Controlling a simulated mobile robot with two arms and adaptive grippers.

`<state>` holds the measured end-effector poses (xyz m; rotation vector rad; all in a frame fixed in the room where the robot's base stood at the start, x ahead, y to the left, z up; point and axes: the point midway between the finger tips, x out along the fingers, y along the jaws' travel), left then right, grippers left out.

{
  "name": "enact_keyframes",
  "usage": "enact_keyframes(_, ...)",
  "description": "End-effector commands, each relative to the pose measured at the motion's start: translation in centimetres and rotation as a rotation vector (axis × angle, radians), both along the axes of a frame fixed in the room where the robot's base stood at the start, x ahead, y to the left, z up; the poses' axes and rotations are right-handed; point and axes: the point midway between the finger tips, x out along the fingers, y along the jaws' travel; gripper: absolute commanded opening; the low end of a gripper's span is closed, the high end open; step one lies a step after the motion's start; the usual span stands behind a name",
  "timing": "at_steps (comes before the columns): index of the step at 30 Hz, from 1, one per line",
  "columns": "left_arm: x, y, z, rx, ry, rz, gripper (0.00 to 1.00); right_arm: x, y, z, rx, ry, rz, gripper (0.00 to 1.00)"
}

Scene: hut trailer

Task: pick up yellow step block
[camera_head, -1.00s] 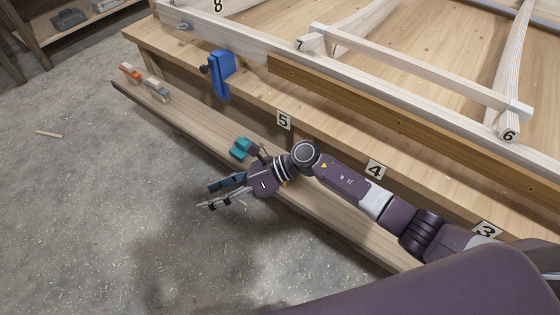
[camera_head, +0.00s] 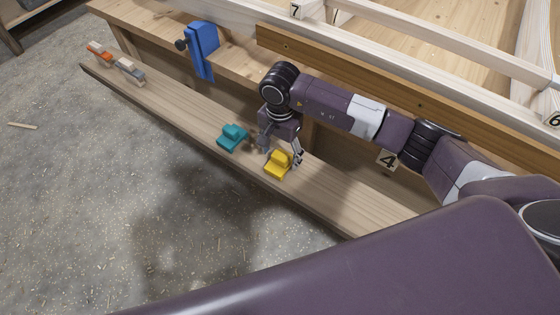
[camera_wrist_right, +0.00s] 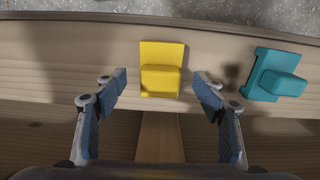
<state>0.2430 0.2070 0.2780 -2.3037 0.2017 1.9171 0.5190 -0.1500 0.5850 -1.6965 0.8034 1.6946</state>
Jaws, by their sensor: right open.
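The yellow step block (camera_head: 278,165) sits on the long wooden ledge (camera_head: 330,205). In the right wrist view the yellow step block (camera_wrist_right: 161,70) is near the middle, just beyond and between my fingertips. My right gripper (camera_head: 282,150) is open above the ledge, close to the block, pointing down. In the wrist view the right gripper's fingers (camera_wrist_right: 160,88) stand apart on either side with nothing between them. My left gripper does not show in either view.
A teal step block (camera_head: 233,138) stands on the ledge left of the yellow one; in the wrist view it is at right (camera_wrist_right: 276,74). Grey (camera_head: 130,70) and orange (camera_head: 99,50) blocks lie at the ledge's far end. A blue clamp (camera_head: 201,52) hangs on the bench edge.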

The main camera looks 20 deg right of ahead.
Motion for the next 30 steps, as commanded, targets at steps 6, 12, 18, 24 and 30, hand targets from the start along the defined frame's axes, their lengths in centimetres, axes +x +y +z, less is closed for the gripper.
enact_keyframes(6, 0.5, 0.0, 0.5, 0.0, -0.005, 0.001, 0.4, 0.0, 0.1, -2.4, 0.002, 0.002, -0.001, 0.64)
enact_keyframes(12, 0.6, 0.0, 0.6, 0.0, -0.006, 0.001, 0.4, 0.0, 0.0, -2.4, 0.002, 0.0, 0.0, 0.64)
enact_keyframes(18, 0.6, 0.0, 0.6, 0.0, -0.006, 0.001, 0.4, 0.0, 0.0, -2.4, 0.002, 0.0, 0.0, 0.45)
enact_keyframes(24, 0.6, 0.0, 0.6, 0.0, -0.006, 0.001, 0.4, 0.0, 0.0, -2.4, 0.002, 0.0, -0.001, 0.23)
enact_keyframes(30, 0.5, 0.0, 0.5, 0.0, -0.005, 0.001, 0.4, 0.0, 0.0, -2.4, 0.002, 0.0, -0.001, 0.11)
